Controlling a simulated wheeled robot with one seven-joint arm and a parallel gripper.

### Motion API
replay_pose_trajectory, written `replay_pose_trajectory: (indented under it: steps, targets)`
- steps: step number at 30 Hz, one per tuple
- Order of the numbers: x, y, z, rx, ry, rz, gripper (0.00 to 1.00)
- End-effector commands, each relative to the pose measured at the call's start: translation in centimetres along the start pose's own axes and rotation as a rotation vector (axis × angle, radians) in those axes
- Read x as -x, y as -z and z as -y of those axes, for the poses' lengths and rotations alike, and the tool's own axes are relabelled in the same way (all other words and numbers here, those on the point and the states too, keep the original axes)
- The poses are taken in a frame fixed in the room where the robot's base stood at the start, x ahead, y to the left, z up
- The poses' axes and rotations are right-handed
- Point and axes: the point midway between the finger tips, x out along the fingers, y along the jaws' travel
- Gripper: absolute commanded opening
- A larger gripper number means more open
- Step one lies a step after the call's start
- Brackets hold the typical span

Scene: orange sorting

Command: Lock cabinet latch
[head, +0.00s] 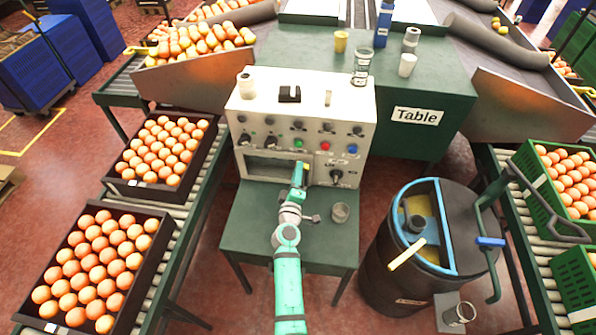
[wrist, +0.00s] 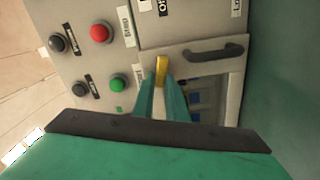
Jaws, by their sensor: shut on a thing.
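The pale control cabinet (head: 310,110) stands on a small green table, with knobs and buttons on its front. Its small door with a window (head: 262,166) is low on the front; in the wrist view the door frame (wrist: 185,47) carries a dark handle (wrist: 207,52). A yellow latch (wrist: 161,66) sits at the door's edge. My gripper (wrist: 161,90) has its teal fingers shut on the yellow latch. In the head view my gripper (head: 300,172) reaches the door's right side; I cannot tell there how the latch is turned.
A green button (wrist: 117,85) and a red button (wrist: 100,33) are close beside the latch. A metal cup (head: 341,212) stands on the small table (head: 245,235) right of my arm. Orange crates on conveyors flank both sides; a black barrel (head: 385,270) stands at right.

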Motion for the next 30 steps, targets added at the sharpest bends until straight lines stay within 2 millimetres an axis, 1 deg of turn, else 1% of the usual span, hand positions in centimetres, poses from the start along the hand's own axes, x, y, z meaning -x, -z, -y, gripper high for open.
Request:
replay_pose_trajectory:
  steps: [6, 12, 21, 30]
  targets:
    - [-0.01, 0.12, 0.19, 0.159, 0.0, -0.003, 0.0]
    - [-0.01, 0.16, 0.33, 0.262, 0.0, -0.004, 0.0]
    - [0.04, 0.24, 0.49, 0.329, 0.0, -0.005, 0.0]
    - [0.07, 0.29, 0.54, 0.335, 0.001, -0.005, 0.0]
